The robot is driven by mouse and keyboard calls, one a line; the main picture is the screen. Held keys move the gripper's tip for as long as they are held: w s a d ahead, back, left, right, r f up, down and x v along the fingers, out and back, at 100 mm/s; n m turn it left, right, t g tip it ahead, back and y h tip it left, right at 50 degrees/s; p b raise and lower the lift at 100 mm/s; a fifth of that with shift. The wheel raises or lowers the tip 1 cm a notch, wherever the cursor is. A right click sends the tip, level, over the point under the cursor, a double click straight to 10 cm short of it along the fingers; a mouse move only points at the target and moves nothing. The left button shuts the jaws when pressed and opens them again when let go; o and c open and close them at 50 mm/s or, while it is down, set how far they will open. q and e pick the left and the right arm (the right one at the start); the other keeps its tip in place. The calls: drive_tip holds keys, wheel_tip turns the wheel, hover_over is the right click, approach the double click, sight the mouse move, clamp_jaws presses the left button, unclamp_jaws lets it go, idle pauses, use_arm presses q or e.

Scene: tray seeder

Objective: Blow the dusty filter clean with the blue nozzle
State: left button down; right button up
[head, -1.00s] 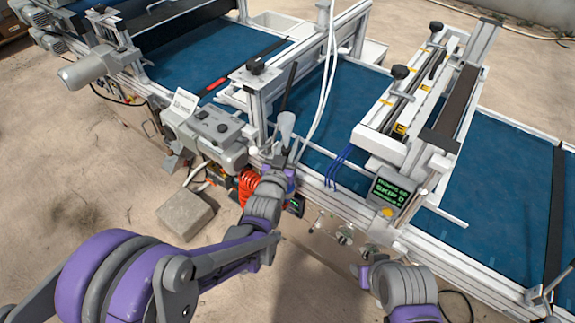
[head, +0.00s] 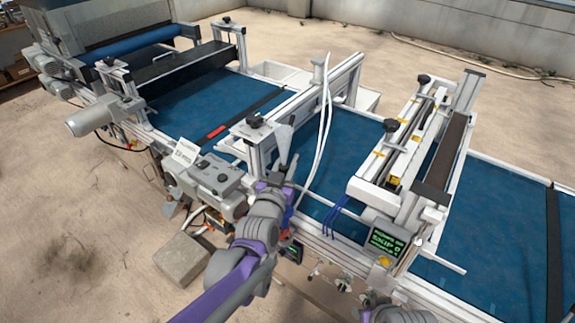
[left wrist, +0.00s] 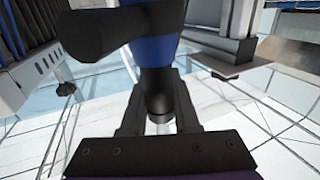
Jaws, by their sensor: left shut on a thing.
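My left gripper (head: 284,180) is over the near edge of the seeder, beside the grey motor housing. In the left wrist view it is shut on a blue and black cylindrical body, which I take as the blue nozzle (left wrist: 155,58). Its dark end (left wrist: 160,104) sits between the fingers. In the head view a grey tapered piece (head: 282,143) stands just above the gripper; I cannot tell what it is. I cannot make out the dusty filter for sure. Only part of my right arm shows at the bottom edge, without its fingers.
The grey motor housing (head: 215,178) is left of my left gripper. A frame post with a black knob (head: 253,122) stands behind it, and white hoses (head: 322,120) hang to the right. A small display (head: 388,241) is farther right. A grey block (head: 188,257) lies on the ground.

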use_arm(q)
wheel_tip(320, 180, up, 7)
drive_tip(key=p, duration=0.3)
use_arm(e)
drive_tip(key=shift+w+r, duration=0.2)
drive_tip(key=shift+r, duration=0.5)
drive_tip(key=shift+w+r, duration=0.25)
drive_tip(key=shift+r, duration=0.4)
drive_tip(key=shift+w+r, duration=0.2)
drive_tip(key=shift+r, duration=0.5)
use_arm(q)
drive_tip(key=shift+s+f, duration=0.1)
drive_tip(key=shift+f, duration=0.1)
use_arm(e)
drive_tip(key=shift+s, duration=0.1)
